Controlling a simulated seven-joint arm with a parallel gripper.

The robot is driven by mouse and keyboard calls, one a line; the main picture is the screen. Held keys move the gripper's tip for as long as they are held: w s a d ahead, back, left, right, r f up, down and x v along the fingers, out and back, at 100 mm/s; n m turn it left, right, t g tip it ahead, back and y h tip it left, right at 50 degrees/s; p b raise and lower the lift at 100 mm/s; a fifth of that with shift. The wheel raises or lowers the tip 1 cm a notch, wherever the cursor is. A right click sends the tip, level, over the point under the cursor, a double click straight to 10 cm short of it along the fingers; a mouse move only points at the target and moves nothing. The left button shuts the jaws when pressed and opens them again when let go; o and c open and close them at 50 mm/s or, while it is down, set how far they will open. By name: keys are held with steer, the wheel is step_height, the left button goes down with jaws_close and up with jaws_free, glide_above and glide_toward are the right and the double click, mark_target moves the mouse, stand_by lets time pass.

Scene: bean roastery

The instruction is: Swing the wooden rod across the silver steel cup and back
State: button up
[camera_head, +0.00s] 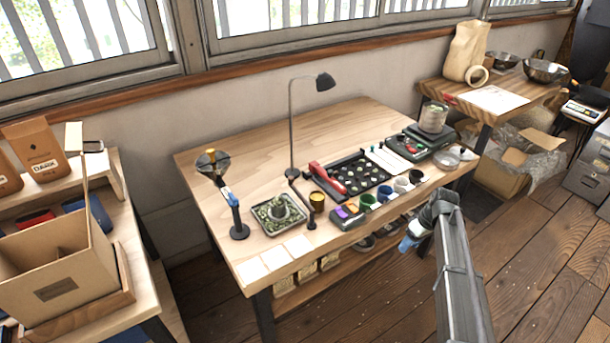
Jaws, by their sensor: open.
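My arm comes in from the lower right, and my gripper (408,243) hangs off the front edge of the wooden table, over the floor. Its fingertips are small and bluish here. It is open, with nothing visible between the fingers. A small grey cylinder (282,204) stands in a square tray of greenish bits (262,224) on the table; I cannot tell whether it is the silver steel cup. I cannot make out the wooden rod at this size.
The wooden table (250,145) holds a lamp (291,125), a dark stand (239,231), a black grid tray (344,163), several small cups along its front and a tall canister (433,117). Its back left is clear. A cardboard box (55,285) stands left.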

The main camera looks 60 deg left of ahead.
mark_target(291, 178)
steer(key=s+a+r+n, duration=0.1)
steer(key=a+r, duration=0.4)
steer(key=a, duration=0.1)
steer(key=s+a+r+n, duration=0.2)
steer(key=a+r, duration=0.3)
steer(key=a, duration=0.1)
steer(key=s+a+r+n+y, duration=0.1)
steer(key=s+a+r, duration=0.1)
steer(key=a+r, duration=0.3)
steer(key=shift+s+a+r+n, duration=0.1)
steer(key=shift+s+a+n, duration=0.15)
steer(key=shift+a+n, duration=0.2)
steer(key=s+a+r+n+g, duration=0.1)
steer(key=s+a+r+n, duration=0.4)
steer(key=s+a+r, duration=0.75)
steer(key=x, duration=0.5)
steer(key=a+x, duration=0.1)
steer(key=x, duration=0.9)
steer(key=shift+s+a, duration=0.15)
steer(key=shift+a, duration=0.3)
steer(key=shift+c, duration=0.5)
jaws_close()
